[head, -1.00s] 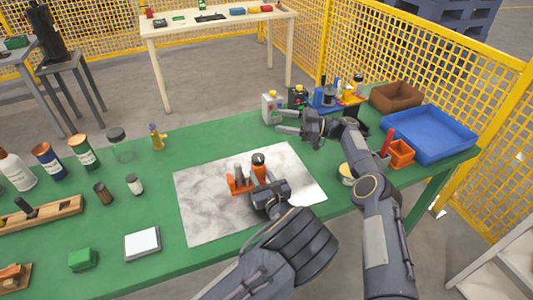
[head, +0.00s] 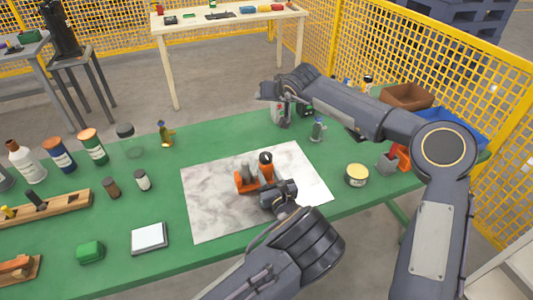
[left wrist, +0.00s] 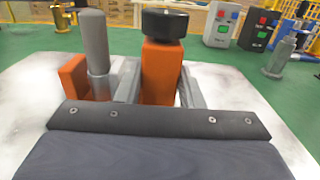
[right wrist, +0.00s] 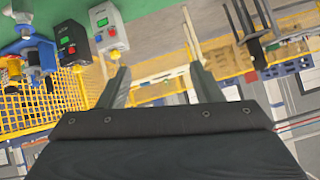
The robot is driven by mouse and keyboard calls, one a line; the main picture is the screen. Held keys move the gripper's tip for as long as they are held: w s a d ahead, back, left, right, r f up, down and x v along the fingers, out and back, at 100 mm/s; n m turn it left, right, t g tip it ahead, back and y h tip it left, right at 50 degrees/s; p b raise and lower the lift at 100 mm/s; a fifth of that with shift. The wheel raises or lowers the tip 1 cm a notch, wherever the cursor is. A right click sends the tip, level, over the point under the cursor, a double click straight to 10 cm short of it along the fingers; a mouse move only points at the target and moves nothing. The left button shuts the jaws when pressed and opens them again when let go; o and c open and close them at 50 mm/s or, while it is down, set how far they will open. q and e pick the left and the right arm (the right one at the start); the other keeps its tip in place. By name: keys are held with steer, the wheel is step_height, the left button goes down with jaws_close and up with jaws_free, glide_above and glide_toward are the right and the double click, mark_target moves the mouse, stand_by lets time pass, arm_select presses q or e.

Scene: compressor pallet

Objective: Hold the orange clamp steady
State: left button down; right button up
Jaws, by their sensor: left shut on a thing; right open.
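The orange clamp (head: 243,183) stands on the marbled white sheet (head: 215,215) on the green table. It has an orange post with a black round cap, a grey cylinder and a smaller orange block. My left gripper (head: 268,182) is shut on the clamp's orange post; in the left wrist view the fingers lie on both sides of that post (left wrist: 161,72). The clamp's lower part is hidden behind the gripper there. My right gripper (right wrist: 157,85) is open and empty, held up near the control boxes, away from the clamp.
A white control box (right wrist: 107,25) and a black one (right wrist: 72,43) stand at the table's back. A yellow tin (head: 356,176) and a grey metal part (head: 318,129) are right of the sheet. Bottles and jars, including a green can (head: 92,147), stand left. Yellow fencing (head: 430,70) is behind.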

mark_target(266, 155)
steer(key=s+f+n+g+h, duration=0.25)
steer(key=s+g, duration=0.25)
steer(key=s, duration=1)
steer(key=x, duration=1.2)
steer(key=shift+s+a, duration=0.15)
steer(key=shift+a, duration=0.15)
steer(key=c, duration=1)
steer(key=shift+m+g, duration=0.25)
steer(key=shift+g, duration=0.05)
steer(key=shift+m, duration=0.3)
